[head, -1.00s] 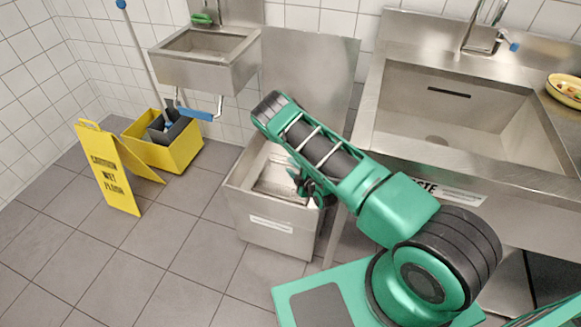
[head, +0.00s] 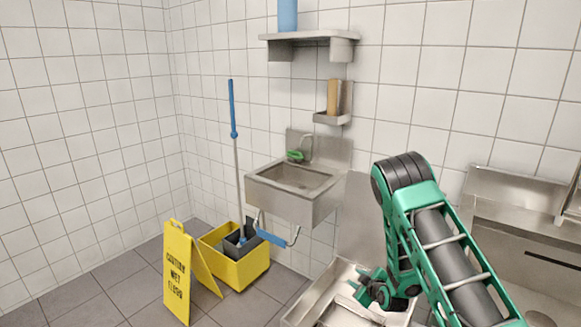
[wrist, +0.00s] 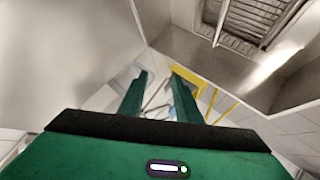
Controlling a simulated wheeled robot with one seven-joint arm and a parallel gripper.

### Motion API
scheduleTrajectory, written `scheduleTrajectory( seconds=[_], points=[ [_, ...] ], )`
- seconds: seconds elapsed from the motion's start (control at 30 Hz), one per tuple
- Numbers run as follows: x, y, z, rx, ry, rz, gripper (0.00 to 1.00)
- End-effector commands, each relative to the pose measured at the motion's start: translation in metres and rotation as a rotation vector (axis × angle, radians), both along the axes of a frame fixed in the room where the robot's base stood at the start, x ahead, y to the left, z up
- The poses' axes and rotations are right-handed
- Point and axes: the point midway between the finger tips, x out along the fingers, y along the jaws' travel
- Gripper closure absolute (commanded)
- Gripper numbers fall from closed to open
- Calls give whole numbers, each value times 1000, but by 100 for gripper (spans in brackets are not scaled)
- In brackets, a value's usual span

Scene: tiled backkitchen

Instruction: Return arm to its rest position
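My green and black arm (head: 455,260) rises at the right of the head view and folds over at a black joint, with its end hanging down. My gripper (head: 362,287) is at that end, over or in front of the steel bin (head: 312,300) on the floor; I cannot tell the exact height. In the wrist view my gripper (wrist: 160,76) has its two green fingers apart with nothing held between them.
A small steel wall sink (head: 285,200) hangs left of the arm. A yellow mop bucket (head: 240,272) and a yellow wet floor sign (head: 177,275) stand on the tiles at left. A large steel sink (head: 540,235) is at right. A shelf (head: 310,38) is above.

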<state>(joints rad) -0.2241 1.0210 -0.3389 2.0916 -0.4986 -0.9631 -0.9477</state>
Motion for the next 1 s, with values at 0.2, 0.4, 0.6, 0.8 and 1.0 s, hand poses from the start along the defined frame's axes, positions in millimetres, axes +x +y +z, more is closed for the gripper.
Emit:
scheduleTrajectory(
  seconds=[0.2,0.4,0.6,0.8,1.0],
  points=[
    [-6,-17,63,111,108,-98,69],
    [-28,-33,118,209,216,-199,69],
    [-62,-51,168,294,318,-311,69],
    [-103,-66,213,367,408,-427,69],
    [-160,-84,256,437,498,-570,69]
  ],
)
